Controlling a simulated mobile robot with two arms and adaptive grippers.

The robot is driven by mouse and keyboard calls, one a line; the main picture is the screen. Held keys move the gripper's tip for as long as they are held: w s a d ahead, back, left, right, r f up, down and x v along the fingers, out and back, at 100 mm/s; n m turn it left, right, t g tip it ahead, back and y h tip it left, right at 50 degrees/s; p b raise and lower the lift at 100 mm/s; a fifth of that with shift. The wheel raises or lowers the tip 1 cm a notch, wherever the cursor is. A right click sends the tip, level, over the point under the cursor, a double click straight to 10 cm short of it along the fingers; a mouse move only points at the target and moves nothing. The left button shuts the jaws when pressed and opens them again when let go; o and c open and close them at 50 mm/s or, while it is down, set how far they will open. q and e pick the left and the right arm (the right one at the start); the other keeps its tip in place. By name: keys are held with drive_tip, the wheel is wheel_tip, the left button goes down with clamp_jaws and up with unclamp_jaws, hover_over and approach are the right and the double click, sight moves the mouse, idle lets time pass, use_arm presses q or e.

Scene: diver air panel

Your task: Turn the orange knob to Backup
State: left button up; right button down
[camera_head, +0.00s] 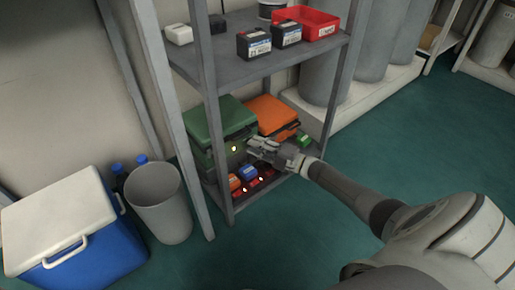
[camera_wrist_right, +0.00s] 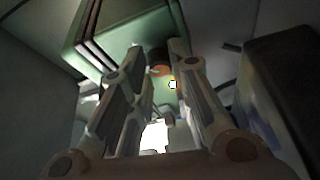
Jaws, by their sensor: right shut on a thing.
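My right gripper (camera_head: 262,147) reaches in front of the case. In the right wrist view my right gripper (camera_wrist_right: 160,62) has its fingers closed around the orange knob (camera_wrist_right: 161,70), which shows between the fingertips against the green surface (camera_wrist_right: 120,28). The fingers hide most of the knob. Its pointer and the Backup label cannot be made out. My left gripper is not in view.
An orange case (camera_head: 272,112) stands right of the green one. Small blue, orange and red items (camera_head: 247,173) sit below. A shelf post (camera_head: 203,75) stands close left. Batteries (camera_head: 254,43) and a red bin (camera_head: 312,21) are above. A cooler (camera_head: 62,225) and waste bin (camera_head: 157,205) stand left.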

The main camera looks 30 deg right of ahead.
drive_tip(key=shift+m, duration=0.3)
drive_tip(key=c, duration=1.3)
unclamp_jaws()
drive_tip(key=shift+s, duration=0.1)
drive_tip(key=v, duration=1.1)
drive_tip(key=shift+s, duration=0.4)
drive_tip(key=shift+d+f, duration=0.15)
drive_tip(key=shift+d, duration=0.05)
